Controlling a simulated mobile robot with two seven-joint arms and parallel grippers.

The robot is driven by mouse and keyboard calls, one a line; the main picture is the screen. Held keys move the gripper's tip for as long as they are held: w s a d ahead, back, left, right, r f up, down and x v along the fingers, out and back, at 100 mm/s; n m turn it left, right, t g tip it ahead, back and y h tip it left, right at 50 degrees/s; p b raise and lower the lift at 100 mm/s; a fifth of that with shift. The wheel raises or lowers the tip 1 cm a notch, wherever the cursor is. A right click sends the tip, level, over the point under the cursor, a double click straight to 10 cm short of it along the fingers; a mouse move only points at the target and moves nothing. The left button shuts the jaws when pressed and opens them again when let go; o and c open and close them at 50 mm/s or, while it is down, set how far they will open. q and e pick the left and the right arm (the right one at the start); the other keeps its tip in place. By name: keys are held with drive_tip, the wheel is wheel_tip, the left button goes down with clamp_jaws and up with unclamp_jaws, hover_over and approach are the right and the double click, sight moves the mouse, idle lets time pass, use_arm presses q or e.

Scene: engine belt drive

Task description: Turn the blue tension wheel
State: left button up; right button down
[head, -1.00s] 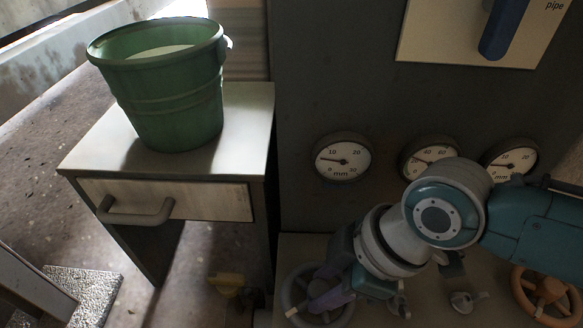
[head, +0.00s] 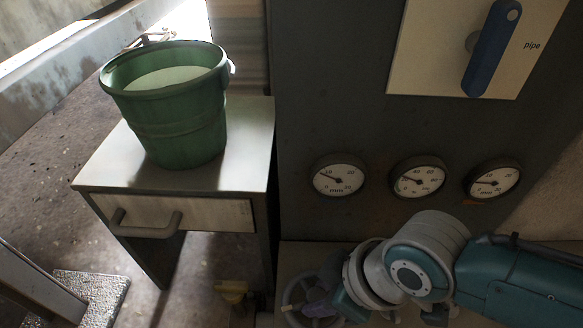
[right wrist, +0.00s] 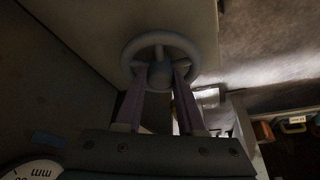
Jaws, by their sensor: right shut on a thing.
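The blue tension wheel (head: 290,296) is a dull blue-grey handwheel at the bottom of the head view, partly covered by my right gripper and cut by the lower edge. In the right wrist view the wheel (right wrist: 193,44) shows as a round rim with spokes and a hub. My right gripper (right wrist: 161,72) has its two purplish fingers at the wheel, one on each side of its hub area, and is shut on it. In the head view the right gripper (head: 318,306) reaches the wheel from the right. My left gripper is not in view.
A grey panel carries several round gauges (head: 340,175) above my right arm. A blue lever (head: 489,50) sits on a plate marked "pipe". A green bucket (head: 172,115) stands on a drawer cabinet (head: 190,214) at left. A yellow object (head: 231,288) lies low beside the cabinet.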

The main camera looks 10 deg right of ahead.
drive_tip(key=m+p, duration=0.1)
drive_tip(key=m+h+p, duration=0.1)
drive_tip(key=m, duration=0.1)
drive_tip(key=shift+s+a+r+t, duration=0.1)
drive_tip(key=shift+a+r+t, duration=0.1)
drive_tip(key=shift+t, duration=0.2)
drive_tip(key=shift+f+m+h+p, duration=0.15)
drive_tip(key=shift+m+h+p, duration=0.25)
drive_tip(key=shift+m, duration=0.6)
drive_tip(key=c, duration=0.8)
unclamp_jaws()
drive_tip(key=p+v, duration=0.9)
drive_tip(key=v, duration=0.1)
